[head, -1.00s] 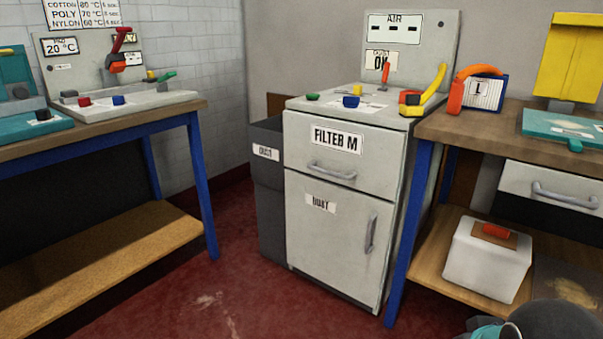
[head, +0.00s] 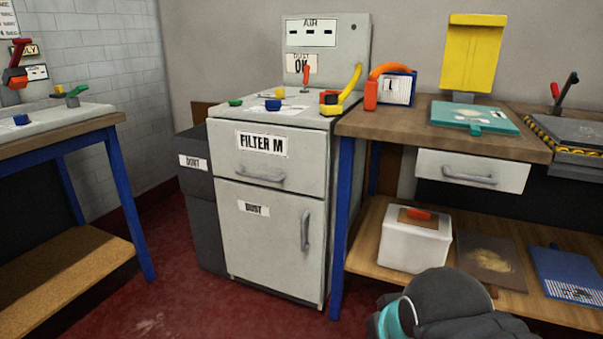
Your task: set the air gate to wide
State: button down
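A pale grey machine (head: 270,215) stands in the middle of the head view, with an upright panel headed AIR (head: 310,32) at its back. My gripper is not in view; only part of my arm shows at the bottom right.
The machine has a FILTER M drawer (head: 265,160) and a DUST door (head: 265,240), both shut. A dark bin (head: 200,215) stands at its left. A wooden bench (head: 385,124) adjoins at right, another bench (head: 75,132) stands at left. Red floor (head: 175,300) lies clear in front.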

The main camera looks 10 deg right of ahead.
aim_at(280, 92)
jog(key=z, duration=0.6)
jog(key=i, duration=1.2)
jog(key=u, duration=0.5)
jog(key=i, duration=0.7)
jog(key=u, duration=0.6)
